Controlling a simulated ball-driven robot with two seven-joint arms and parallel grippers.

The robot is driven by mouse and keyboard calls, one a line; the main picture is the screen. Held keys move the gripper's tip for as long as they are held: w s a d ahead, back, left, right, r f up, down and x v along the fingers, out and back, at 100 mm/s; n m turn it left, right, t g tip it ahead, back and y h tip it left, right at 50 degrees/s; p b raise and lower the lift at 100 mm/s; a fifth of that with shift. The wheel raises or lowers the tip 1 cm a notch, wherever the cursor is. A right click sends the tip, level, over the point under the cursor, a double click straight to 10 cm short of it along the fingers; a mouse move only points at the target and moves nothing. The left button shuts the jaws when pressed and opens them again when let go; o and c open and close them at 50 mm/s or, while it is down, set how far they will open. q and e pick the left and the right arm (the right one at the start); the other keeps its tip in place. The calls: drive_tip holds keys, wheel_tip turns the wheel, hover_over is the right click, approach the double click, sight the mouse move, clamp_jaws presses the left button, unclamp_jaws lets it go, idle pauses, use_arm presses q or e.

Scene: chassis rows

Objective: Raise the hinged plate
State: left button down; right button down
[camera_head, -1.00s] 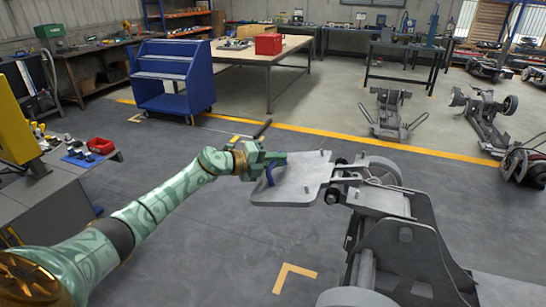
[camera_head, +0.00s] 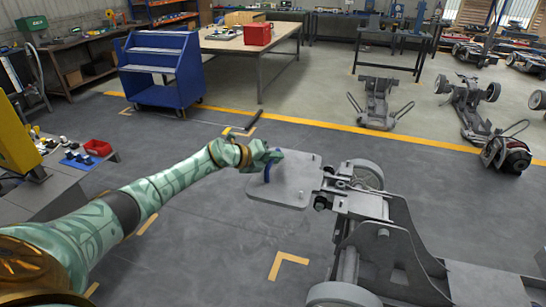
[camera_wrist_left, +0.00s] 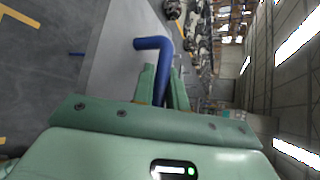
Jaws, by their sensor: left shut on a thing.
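The hinged plate (camera_head: 290,188) is a flat grey panel at the end of the near chassis (camera_head: 388,238), on its left side. It looks close to level; its exact tilt is hard to tell. A blue handle (camera_head: 267,175) stands on its left part. My left gripper (camera_head: 272,157) is at this handle, shut on it. In the left wrist view the blue handle (camera_wrist_left: 153,43) bends and runs down between the two green fingers (camera_wrist_left: 162,85), with the grey plate (camera_wrist_left: 112,75) beside it. My right gripper is not in view.
A blue step cart (camera_head: 160,70) and a wooden-topped table (camera_head: 250,40) with a red box (camera_head: 257,34) stand behind. More chassis (camera_head: 378,103) stand at the back right. A grey bench (camera_head: 58,170) is at left. Floor left of the plate is clear.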

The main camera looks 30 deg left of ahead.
use_arm(q)
drive_tip(key=shift+r, duration=0.1)
drive_tip(key=c, duration=1.4)
unclamp_jaws()
drive_tip(key=shift+s+a+r, duration=0.1)
drive_tip(key=shift+s+a, duration=0.05)
drive_tip(key=shift+s, duration=0.1)
drive_tip(key=p+v, duration=0.1)
drive_tip(key=v, duration=1.4)
drive_tip(key=shift+s+r, duration=0.15)
drive_tip(key=shift+s, duration=0.1)
